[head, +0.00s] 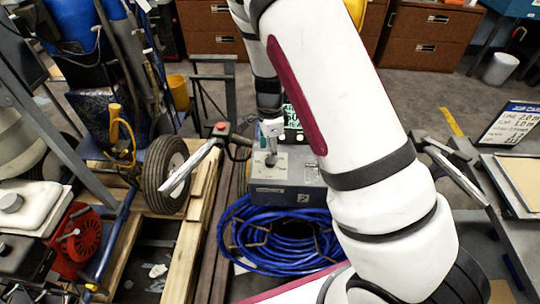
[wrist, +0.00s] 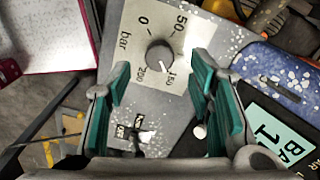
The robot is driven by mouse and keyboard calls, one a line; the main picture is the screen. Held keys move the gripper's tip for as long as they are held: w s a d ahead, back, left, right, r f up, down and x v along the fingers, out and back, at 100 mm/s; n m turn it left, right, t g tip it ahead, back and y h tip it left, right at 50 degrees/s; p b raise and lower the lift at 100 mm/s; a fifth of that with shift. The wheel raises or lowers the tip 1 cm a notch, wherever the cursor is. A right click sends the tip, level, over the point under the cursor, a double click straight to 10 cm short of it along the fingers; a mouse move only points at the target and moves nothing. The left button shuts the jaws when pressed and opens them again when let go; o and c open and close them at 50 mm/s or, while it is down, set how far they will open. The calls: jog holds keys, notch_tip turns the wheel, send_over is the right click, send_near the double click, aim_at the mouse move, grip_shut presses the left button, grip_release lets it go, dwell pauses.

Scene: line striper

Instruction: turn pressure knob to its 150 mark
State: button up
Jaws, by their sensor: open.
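The pressure knob (wrist: 160,55) is a dark round knob on a pale dial plate (wrist: 140,25) marked 0, 50, 150, 200 and "bar". The 150 mark is at the knob's lower right. I cannot tell clearly which mark the knob points to. My gripper (wrist: 160,82) is open, its green-padded fingers either side of the knob in the wrist view, with nothing between the pads. I cannot tell how far it is above the knob. In the head view, my gripper (head: 271,148) hangs over the plate on a grey box (head: 300,190) and partly hides the knob.
A small switch (wrist: 137,130) is near the plate. Coiled blue hose (head: 285,240) lies before the box. Handlebars (head: 195,165) flank it. A job card (head: 510,125) stands right.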

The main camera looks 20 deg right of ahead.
notch_tip(320, 180, up, 8)
dwell(0.6)
jog(key=s+a+r+n+t+y, duration=0.2)
jog(key=s+r+n, duration=0.85)
jog(key=r, duration=0.65)
jog(key=s+d+r+n+t+h, duration=0.1)
jog(key=s+n, duration=0.3)
jog(key=s, duration=0.4)
jog(key=s+d+r+n+t+h, duration=0.1)
jog(key=s+r+n, duration=0.3)
jog(key=s, duration=0.4)
jog(key=shift+s+d+r+t, duration=0.2)
jog(key=shift+s+r+t, duration=0.1)
jog(key=shift+s+r, duration=0.05)
